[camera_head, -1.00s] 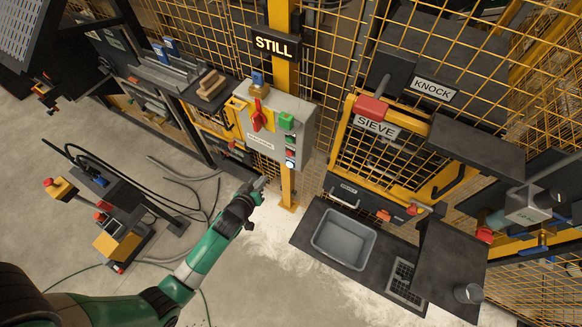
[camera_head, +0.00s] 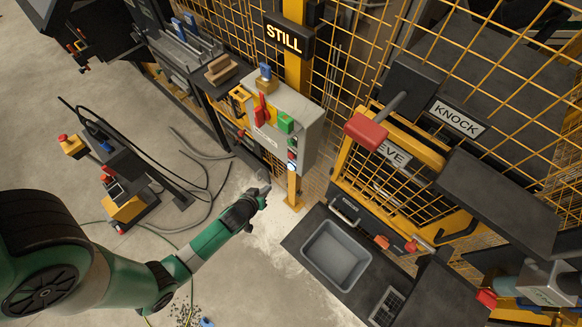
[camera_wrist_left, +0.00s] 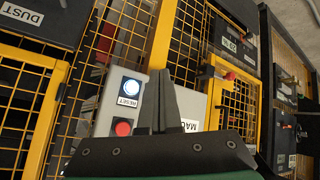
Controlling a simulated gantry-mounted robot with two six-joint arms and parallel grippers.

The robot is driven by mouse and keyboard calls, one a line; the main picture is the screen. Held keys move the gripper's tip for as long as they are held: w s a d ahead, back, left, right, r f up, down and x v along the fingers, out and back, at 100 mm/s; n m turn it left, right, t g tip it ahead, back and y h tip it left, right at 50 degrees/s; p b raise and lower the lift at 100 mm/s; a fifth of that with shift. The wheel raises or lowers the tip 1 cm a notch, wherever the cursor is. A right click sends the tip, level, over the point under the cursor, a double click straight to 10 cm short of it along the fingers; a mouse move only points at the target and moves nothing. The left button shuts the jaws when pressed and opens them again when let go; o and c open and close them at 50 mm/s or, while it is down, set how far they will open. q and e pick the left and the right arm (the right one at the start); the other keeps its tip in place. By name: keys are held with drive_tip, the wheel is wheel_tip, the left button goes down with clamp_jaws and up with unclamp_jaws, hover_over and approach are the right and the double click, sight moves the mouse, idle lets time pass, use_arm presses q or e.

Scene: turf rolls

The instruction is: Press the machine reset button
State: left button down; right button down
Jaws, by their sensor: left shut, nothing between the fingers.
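The reset button (camera_head: 291,167) is a lit white-blue round button low on the grey machine control box (camera_head: 302,143). In the left wrist view the lit button (camera_wrist_left: 131,87) sits above a "RESET" label, left of my fingers. My left gripper (camera_head: 266,188) is shut and empty. In the head view it is below and left of the button, and no contact shows. In the wrist view its closed fingers (camera_wrist_left: 158,78) point toward the box and cover part of its face. My right gripper is in neither view.
A red button (camera_wrist_left: 122,127) is beside the reset button. The box also carries a red handle (camera_head: 262,108) and a green block (camera_head: 286,122). A yellow post (camera_head: 293,70) with a "STILL" sign (camera_head: 284,39) stands behind. A grey tub (camera_head: 336,252) is at the right.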

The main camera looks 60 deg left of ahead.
sight(291, 167)
use_arm(q)
drive_tip(key=w+a+b, duration=0.2)
drive_tip(key=w+a, duration=0.1)
drive_tip(key=w, duration=0.5)
drive_tip(key=shift+b, duration=0.4)
drive_tip(key=shift+w, duration=0.1)
drive_tip(key=shift+w, duration=0.1)
idle(1.4)
drive_tip(key=shift+w+a, duration=0.1)
drive_tip(key=shift+w, duration=0.2)
drive_tip(key=shift+w+a+b, duration=0.15)
drive_tip(key=shift+w+b, duration=0.25)
drive_tip(key=shift+b, duration=0.1)
idle(0.6)
drive_tip(key=shift+s, duration=0.15)
drive_tip(key=shift+s+d+p, duration=0.3)
drive_tip(key=shift+s+p, duration=0.15)
drive_tip(key=shift+s, duration=0.2)
